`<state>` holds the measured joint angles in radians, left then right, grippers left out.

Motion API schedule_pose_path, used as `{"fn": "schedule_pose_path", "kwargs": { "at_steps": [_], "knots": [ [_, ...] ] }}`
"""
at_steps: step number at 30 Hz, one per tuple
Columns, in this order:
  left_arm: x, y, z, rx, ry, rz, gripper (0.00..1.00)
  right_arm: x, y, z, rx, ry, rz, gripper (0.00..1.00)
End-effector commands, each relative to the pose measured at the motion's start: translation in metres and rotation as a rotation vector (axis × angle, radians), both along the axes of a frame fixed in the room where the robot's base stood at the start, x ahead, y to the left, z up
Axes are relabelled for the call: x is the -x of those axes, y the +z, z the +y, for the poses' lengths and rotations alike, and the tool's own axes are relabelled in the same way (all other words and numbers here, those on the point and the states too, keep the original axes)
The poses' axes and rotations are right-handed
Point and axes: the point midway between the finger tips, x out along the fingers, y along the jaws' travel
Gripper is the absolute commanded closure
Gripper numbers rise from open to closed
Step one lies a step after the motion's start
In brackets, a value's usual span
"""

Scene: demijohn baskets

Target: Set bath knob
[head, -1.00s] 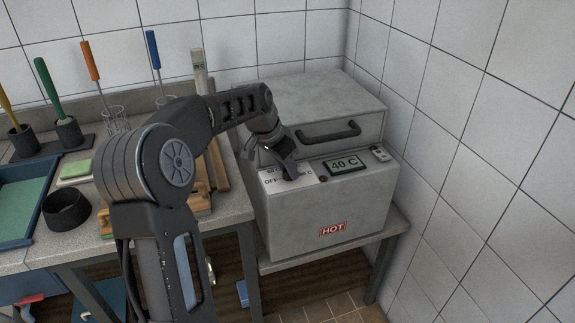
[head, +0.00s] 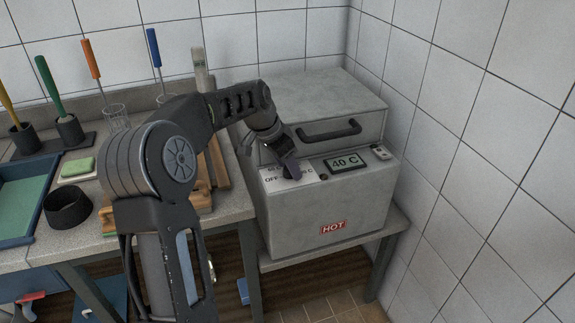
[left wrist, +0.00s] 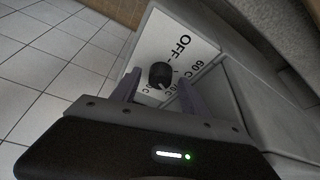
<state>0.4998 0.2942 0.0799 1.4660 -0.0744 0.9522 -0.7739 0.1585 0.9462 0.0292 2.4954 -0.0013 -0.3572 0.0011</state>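The bath is a grey metal box (head: 290,217) with a lidded top and a black handle (head: 331,130). Its display (head: 345,163) reads 40 C. The black round knob (left wrist: 160,75) sits on a white dial plate (left wrist: 188,40) marked OFF and with temperatures, some partly covered. A pale mark on the knob faces the lower side in the left wrist view. My right gripper is out of view.
A red HOT label (head: 333,227) is on the bath's front. Tiled walls stand behind and to the right.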

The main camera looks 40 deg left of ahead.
Motion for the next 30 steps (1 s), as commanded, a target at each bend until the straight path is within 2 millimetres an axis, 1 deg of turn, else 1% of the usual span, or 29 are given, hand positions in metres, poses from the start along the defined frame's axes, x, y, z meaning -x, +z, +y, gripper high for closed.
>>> {"fn": "schedule_pose_path", "kwargs": {
  "at_steps": [7,10,14,21,25,30],
  "knots": [
    [0.000,0.001,0.000,0.000,0.000,0.000,0.47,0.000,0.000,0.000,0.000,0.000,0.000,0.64],
    [0.002,0.007,0.001,-0.001,0.001,-0.002,0.47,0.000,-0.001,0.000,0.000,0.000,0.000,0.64],
    [0.008,0.022,0.003,-0.003,0.002,-0.004,0.47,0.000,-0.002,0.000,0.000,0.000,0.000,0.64],
    [0.022,0.058,0.008,-0.002,0.000,-0.003,0.47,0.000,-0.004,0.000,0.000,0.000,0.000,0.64],
    [0.027,0.070,0.009,-0.001,0.000,-0.001,0.47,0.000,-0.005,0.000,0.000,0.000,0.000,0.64],
    [0.029,0.072,0.009,0.000,0.000,0.000,0.47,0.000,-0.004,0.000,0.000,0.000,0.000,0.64]
  ]
}}
